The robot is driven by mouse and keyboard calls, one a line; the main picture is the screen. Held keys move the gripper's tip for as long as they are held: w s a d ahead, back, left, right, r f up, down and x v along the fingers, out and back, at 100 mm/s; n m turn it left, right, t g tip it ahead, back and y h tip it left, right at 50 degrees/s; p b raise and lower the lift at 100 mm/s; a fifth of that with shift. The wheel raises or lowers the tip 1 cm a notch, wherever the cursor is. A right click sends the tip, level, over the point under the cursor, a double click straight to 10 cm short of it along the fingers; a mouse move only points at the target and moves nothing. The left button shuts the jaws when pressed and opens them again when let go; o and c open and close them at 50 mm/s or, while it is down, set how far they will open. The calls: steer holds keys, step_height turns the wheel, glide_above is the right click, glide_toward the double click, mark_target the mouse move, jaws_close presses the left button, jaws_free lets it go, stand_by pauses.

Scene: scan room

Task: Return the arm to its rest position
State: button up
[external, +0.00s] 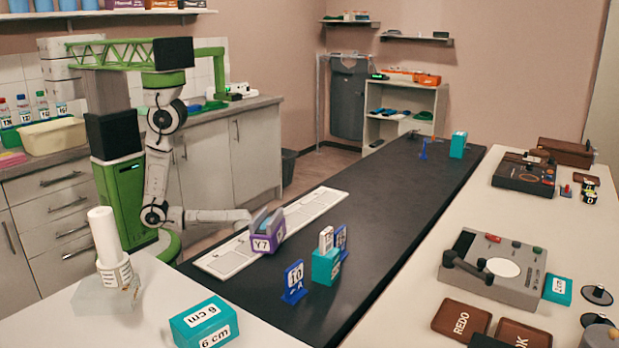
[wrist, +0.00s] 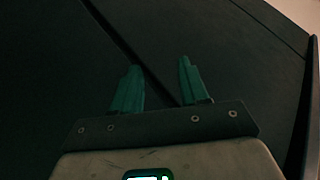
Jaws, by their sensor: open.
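My gripper (wrist: 160,66) shows in the wrist view with its two teal fingers apart and nothing between them. Below it is a dark, flat surface with a thin seam. In the external view my arm bends down from its green column, and its last link (external: 215,217) lies low and points right across the white panel strip. This end reaches close to a purple holder (external: 266,238) marked Y7. The fingers are not clearly visible there, and I cannot tell whether they touch the holder.
The long black table (external: 400,205) carries a blue "10 A" stand (external: 294,282), a teal block (external: 326,267) and a farther teal box (external: 458,145). A white counter (external: 110,322) with a teal "6 cm" box (external: 205,322) is in front. Grey cabinets (external: 215,160) stand behind my column.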

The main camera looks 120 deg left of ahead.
steer(key=s+d+f+m+h, duration=0.1)
steer(key=s+d+m, duration=0.15)
steer(key=d, duration=0.45)
steer(key=s+d+f+m, duration=0.1)
steer(key=d+m, duration=0.2)
steer(key=d, duration=0.5)
steer(key=d+r+n+g+h+p, duration=0.1)
steer(key=d+r+h+p, duration=0.6)
steer(key=d+r, duration=1.2)
steer(key=shift+d+r+g+h+p, duration=0.4)
steer(key=shift+r+g+p, duration=0.15)
steer(key=shift+g+p, duration=0.35)
steer(key=shift+w, duration=0.1)
